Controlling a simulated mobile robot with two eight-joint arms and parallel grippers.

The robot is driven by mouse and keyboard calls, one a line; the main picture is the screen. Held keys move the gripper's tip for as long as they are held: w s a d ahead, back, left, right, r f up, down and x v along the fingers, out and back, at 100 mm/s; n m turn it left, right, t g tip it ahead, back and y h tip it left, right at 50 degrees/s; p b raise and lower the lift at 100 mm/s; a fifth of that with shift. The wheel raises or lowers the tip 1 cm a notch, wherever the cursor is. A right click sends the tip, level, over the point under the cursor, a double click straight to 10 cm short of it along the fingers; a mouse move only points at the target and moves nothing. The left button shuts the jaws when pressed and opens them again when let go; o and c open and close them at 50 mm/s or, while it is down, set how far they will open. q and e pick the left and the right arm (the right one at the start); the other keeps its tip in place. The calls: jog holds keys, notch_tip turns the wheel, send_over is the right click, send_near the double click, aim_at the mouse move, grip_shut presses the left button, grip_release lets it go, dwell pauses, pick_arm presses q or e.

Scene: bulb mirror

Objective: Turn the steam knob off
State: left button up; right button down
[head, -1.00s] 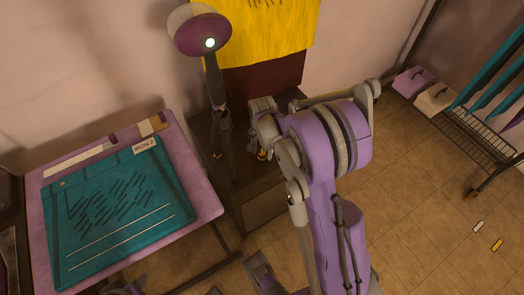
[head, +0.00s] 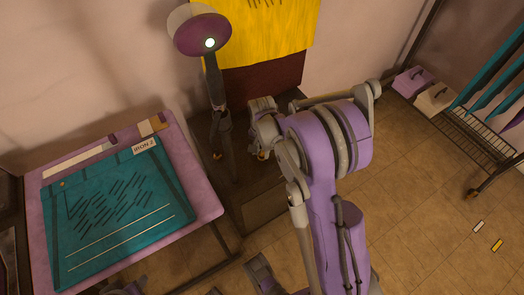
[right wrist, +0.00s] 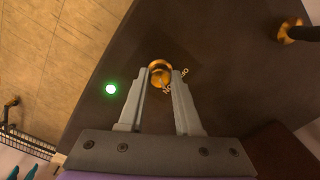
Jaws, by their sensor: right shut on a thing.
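The steam knob (right wrist: 159,67) is a round gold knob on a dark panel (right wrist: 225,85), in the upper middle of the right wrist view. Small pale lettering, seemingly ON and OFF, lies beside it, partly hidden by a finger. My right gripper (right wrist: 162,76) has one finger on each side of the knob and is shut on it. A round green light (right wrist: 110,89) glows left of the fingers. In the head view my right gripper (head: 259,153) is over the dark cabinet (head: 250,208) and hides most of the knob.
A lamp-like fixture (head: 203,36) with a dark stem stands left of my right arm. The ironing table (head: 208,203) with a teal cover (head: 120,215) is at left. A wire rack (head: 478,150) and two boxes stand at right. The tiled floor between is mostly clear.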

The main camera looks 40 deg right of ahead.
aim_at(262, 153)
jog(key=n+b, duration=0.1)
jog(key=n, duration=1)
jog(key=shift+n, duration=0.3)
dwell(0.5)
jog(key=c, duration=0.6)
grip_release()
jog(key=shift+r, duration=0.15)
notch_tip(262, 153, up, 11)
jog(key=p, duration=0.1)
jog(key=shift+f+p, duration=0.2)
jog(key=shift+p, duration=0.15)
